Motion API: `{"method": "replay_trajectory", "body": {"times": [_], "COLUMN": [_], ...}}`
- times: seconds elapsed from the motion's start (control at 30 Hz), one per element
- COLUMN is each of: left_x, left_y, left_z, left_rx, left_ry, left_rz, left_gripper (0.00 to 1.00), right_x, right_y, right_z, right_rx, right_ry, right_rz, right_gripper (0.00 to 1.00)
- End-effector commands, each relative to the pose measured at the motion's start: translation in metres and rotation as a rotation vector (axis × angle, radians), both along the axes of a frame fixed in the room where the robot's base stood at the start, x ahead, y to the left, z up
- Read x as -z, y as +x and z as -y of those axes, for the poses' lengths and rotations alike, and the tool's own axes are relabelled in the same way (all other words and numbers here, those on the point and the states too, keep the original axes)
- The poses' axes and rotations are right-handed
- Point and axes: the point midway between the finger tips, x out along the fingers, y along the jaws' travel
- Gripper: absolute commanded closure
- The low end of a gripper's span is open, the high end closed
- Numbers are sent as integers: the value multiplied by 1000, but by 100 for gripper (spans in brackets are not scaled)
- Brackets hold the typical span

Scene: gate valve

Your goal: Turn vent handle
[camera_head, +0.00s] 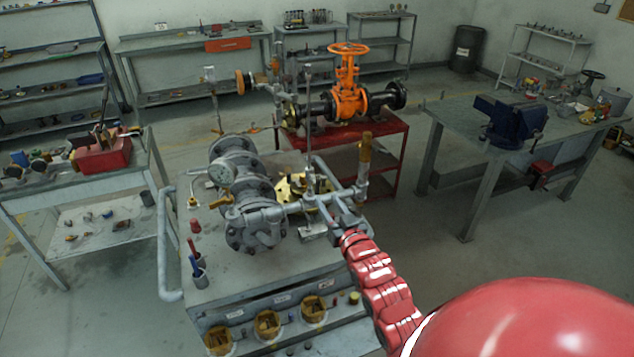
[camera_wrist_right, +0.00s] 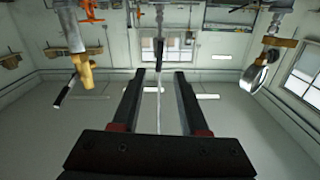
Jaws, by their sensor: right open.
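A valve and pipe assembly (camera_head: 262,215) stands on a grey metal cart. A thin upright rod (camera_head: 309,150) rises from its middle; no part is clearly marked as the vent handle. My right gripper (camera_head: 340,218) is at the right front of the assembly, its arm coming from the lower right. In the right wrist view its two dark fingers (camera_wrist_right: 158,75) are apart, and a thin rod (camera_wrist_right: 159,105) appears in the gap between them; contact cannot be told. A brass fitting (camera_head: 365,150) with a dark lever (camera_wrist_right: 65,90) is nearby. My left gripper is not in view.
The grey cart (camera_head: 270,285) carries brass-coloured bins in front. A red stand (camera_head: 385,150) with an orange valve (camera_head: 348,95) is behind. A workbench (camera_head: 460,125) with a blue vise (camera_head: 512,122) stands right; floor between is clear.

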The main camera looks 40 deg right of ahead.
Motion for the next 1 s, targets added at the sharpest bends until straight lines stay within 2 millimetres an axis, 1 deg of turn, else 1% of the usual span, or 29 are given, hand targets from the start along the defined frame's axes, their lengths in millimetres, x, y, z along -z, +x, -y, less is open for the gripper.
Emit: {"method": "replay_trajectory", "body": {"times": [0.03,0.2,0.3,0.43,0.63,0.93,0.97,1.0], "left_x": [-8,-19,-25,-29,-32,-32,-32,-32], "left_y": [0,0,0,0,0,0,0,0], "left_z": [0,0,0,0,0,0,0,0], "left_rx": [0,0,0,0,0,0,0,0], "left_ry": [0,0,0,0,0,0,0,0], "left_rz": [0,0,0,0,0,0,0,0], "left_gripper": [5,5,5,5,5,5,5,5], "right_x": [-4,-3,-3,-3,0,0,0,0], "right_y": [10,39,54,68,79,80,80,80], "right_z": [2,9,12,16,19,20,20,20], "right_rx": [-2,-1,-1,-2,0,0,0,0], "right_ry": [1,0,0,-1,0,0,0,0], "right_rz": [-2,-2,-2,2,-1,1,1,1], "right_gripper": [56,56,56,56,56,56,58,65]}}
